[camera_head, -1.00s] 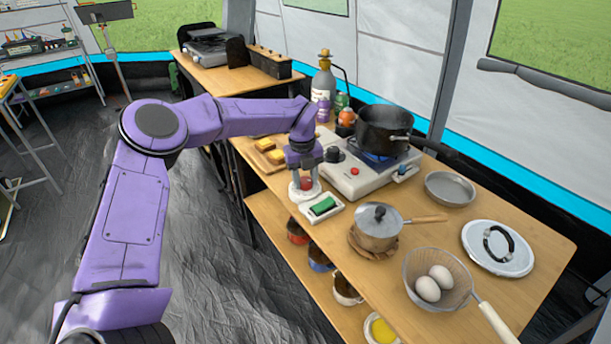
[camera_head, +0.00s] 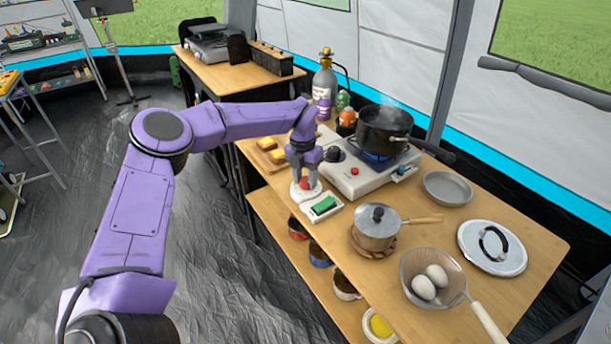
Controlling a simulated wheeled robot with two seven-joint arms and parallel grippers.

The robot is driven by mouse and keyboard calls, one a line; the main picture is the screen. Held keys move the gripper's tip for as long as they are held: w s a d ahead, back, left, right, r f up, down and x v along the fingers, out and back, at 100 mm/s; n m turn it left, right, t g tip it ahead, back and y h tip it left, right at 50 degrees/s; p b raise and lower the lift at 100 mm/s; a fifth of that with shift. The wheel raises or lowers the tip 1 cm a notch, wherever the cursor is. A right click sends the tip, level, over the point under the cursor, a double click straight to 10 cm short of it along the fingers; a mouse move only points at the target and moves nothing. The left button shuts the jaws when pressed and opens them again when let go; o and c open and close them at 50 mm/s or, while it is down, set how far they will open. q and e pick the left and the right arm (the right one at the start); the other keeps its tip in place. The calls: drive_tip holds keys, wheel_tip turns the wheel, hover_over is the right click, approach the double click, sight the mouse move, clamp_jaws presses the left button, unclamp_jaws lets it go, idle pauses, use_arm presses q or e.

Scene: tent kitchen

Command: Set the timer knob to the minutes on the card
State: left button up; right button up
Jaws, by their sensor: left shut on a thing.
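The timer looks like a small round white base (camera_head: 297,194) with a red knob (camera_head: 305,184) on top, near the left edge of the wooden table. My left gripper (camera_head: 304,181) points down over it, its fingers shut around the red knob and partly hiding it. Any pointer or marks on the knob are too small or hidden to read. A white block with a green top (camera_head: 322,206) lies right in front of the timer. I cannot make out a card with minutes. My right gripper is not in view.
A camping stove (camera_head: 350,180) with a steaming black pot (camera_head: 385,130) stands just behind. A lidded saucepan (camera_head: 376,236), a strainer with eggs (camera_head: 405,274), a pot lid (camera_head: 476,258) and an empty pan (camera_head: 448,188) fill the right. A board with yellow pieces (camera_head: 262,150) lies to the left.

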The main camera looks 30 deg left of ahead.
sight(303, 179)
use_arm(q)
drive_tip(key=shift+r+m, duration=0.1)
drive_tip(key=shift+m, duration=0.3)
drive_tip(key=o, duration=1)
drive_tip(key=shift+o, duration=0.2)
wheel_tip(303, 179, up, 10)
drive_tip(key=b, duration=0.1)
drive_tip(key=shift+a+r, duration=0.25)
drive_tip(key=shift+a, duration=0.1)
